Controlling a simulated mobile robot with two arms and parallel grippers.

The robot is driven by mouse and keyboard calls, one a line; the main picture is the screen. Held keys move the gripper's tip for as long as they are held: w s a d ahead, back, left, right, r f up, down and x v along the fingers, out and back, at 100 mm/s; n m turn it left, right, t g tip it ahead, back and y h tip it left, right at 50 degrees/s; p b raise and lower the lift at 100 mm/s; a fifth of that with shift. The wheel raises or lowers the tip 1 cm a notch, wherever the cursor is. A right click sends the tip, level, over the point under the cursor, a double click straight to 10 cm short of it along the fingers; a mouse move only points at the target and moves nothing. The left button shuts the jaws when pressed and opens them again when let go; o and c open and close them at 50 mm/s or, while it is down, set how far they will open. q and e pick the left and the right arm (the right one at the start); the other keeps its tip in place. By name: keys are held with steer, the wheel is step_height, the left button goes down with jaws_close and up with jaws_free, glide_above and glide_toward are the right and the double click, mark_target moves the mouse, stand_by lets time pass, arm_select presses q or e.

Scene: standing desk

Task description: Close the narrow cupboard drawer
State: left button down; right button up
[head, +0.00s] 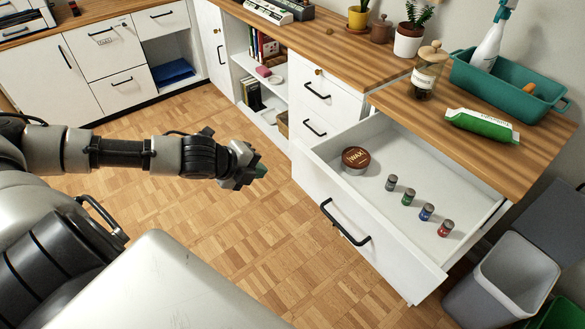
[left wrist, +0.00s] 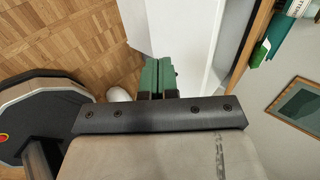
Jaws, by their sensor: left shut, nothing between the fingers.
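The narrow cupboard drawer (head: 330,190) is pulled open at the right in the head view. Its white front has a black bar handle (head: 345,222). Inside lie a round brown wax tin (head: 355,160) and several small capped jars (head: 408,198). My left gripper (head: 262,172) is shut and empty, to the left of the drawer front and apart from it in the head view. In the left wrist view its green fingertips (left wrist: 158,76) are together, with a white surface beyond them. My right gripper is in neither view.
The wooden worktop (head: 420,105) above the drawer holds a teal crate (head: 505,82), a green-and-white packet (head: 482,127) and a glass jar (head: 425,75). A grey bin (head: 510,275) stands right of the drawer. The parquet floor (head: 200,225) before the cupboards is clear.

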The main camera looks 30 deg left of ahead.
mark_target(300, 168)
arm_select(q)
steer(key=x, duration=0.3)
steer(key=r+x, duration=0.1)
steer(key=x, duration=0.2)
steer(key=w+x, duration=0.1)
steer(key=x, duration=0.3)
steer(key=shift+d+r+b, duration=0.2)
steer(key=shift+d+b, duration=0.1)
steer(key=shift+w+d, duration=0.25)
steer(key=shift+w, duration=0.5)
steer(key=shift+w, duration=0.1)
